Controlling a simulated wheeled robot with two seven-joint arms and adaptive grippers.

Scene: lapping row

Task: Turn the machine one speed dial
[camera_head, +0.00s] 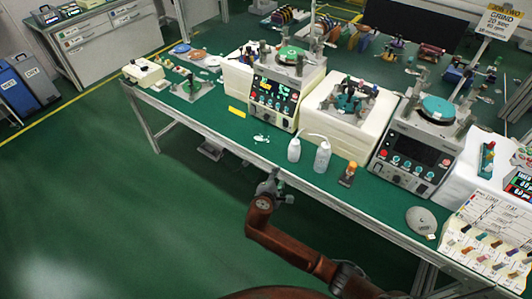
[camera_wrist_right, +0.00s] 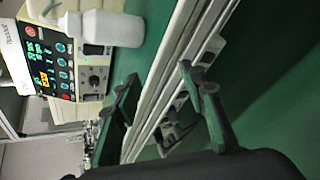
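A lapping machine with a lit control panel (camera_head: 273,99) stands on the left half of the bench; a second machine (camera_head: 408,150) with a dark screen stands further right. I cannot tell from any label which is machine one. The lit panel also shows sideways in the right wrist view (camera_wrist_right: 62,60), with several small blue knobs and a larger black dial (camera_wrist_right: 95,78). My right gripper (camera_head: 271,187) is in front of the bench's near edge, apart from both machines. In the right wrist view its fingers (camera_wrist_right: 158,76) are spread and empty. My left gripper is not in view.
Two white bottles (camera_head: 321,156) and a small amber bottle (camera_head: 348,174) stand near the bench's front edge. A round grey disc (camera_head: 420,220) lies at the right. The bench edge (camera_head: 228,147) lies between my right gripper and the machines. Green floor at the left is clear.

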